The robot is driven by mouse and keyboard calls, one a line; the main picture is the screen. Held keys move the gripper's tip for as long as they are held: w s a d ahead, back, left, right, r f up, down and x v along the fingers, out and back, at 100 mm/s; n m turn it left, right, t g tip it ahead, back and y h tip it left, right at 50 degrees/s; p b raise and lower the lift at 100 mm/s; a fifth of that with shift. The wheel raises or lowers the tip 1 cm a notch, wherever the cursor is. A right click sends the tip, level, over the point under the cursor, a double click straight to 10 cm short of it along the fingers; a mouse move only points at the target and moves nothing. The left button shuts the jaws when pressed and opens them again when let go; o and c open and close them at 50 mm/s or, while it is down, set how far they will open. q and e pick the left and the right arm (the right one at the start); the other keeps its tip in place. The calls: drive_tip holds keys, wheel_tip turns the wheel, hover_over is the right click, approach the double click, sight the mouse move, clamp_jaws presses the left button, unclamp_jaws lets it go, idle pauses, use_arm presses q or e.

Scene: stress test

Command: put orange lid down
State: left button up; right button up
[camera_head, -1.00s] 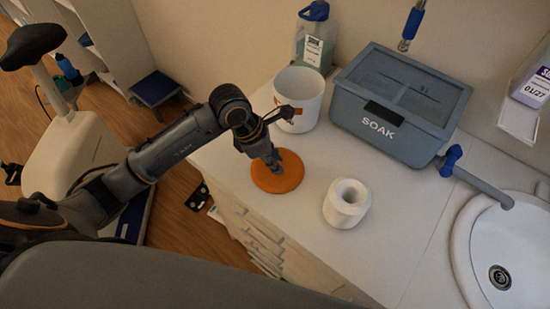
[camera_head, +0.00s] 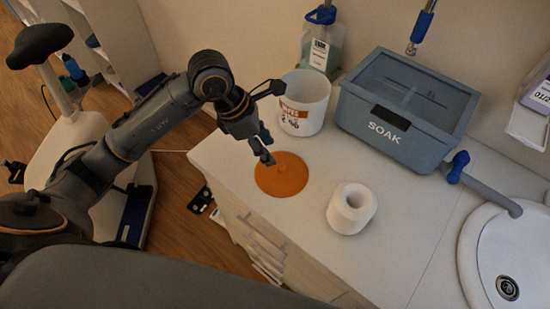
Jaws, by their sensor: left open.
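The orange lid (camera_head: 287,181) lies flat on the white counter (camera_head: 296,232), near its left edge. The fingertips look apart from the knob. My right gripper is not in view.
A white bucket (camera_head: 304,103) stands open behind the lid. A white roll (camera_head: 351,208) stands right of the lid. The blue-grey SOAK box (camera_head: 392,112), a faucet (camera_head: 484,184) and a sink (camera_head: 480,262) are further right.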

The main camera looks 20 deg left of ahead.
use_arm(q)
drive_tip(key=shift+v, duration=2.05)
drive_tip(key=shift+d, duration=0.1)
